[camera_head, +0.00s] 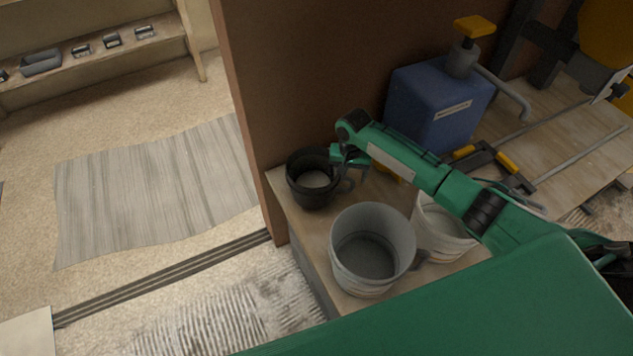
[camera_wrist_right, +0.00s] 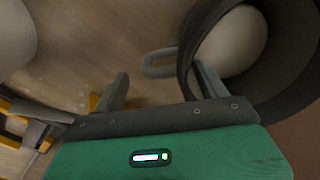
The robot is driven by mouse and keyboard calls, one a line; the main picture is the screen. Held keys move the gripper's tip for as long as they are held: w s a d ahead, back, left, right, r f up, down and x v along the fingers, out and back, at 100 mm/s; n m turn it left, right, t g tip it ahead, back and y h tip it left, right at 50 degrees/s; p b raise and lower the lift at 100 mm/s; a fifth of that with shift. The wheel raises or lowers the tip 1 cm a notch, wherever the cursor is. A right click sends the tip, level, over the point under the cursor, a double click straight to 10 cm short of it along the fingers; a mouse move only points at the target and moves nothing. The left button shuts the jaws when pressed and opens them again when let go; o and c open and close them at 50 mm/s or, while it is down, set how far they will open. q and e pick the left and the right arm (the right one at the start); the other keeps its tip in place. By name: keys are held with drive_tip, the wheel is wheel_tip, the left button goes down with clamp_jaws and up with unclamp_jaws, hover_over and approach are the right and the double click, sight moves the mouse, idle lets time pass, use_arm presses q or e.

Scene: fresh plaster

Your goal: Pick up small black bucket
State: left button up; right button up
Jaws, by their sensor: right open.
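The small black bucket (camera_head: 312,190) stands upright at the left corner of the wooden bench top, with light material inside. In the right wrist view, the black bucket (camera_wrist_right: 188,62) fills the upper right, and its loop handle (camera_wrist_right: 150,66) points left, just ahead of the gap between my fingers. My right gripper (camera_head: 343,158) is at the bucket's right side, by the rim; it also shows in the wrist view (camera_wrist_right: 160,82). Its jaws are apart. One finger overlaps the bucket's rim in the picture, the other is outside it; contact cannot be told. My left gripper is not in view.
A larger grey bucket (camera_head: 343,268) and a whitish bucket (camera_head: 432,235) stand close in front. A blue canister (camera_head: 425,105) with a yellow top stands behind my right arm. Clamps (camera_head: 490,160) lie to the right. A brown panel (camera_head: 300,70) rises behind the bench.

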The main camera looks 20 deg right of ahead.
sight(347, 180)
wheel_tip(347, 180, down, 3)
drive_tip(key=shift+f, duration=0.2)
drive_tip(key=shift+c, duration=0.2)
drive_tip(key=c, duration=1.1)
drive_tip(key=shift+r, duration=0.1)
drive_tip(key=shift+r, duration=0.1)
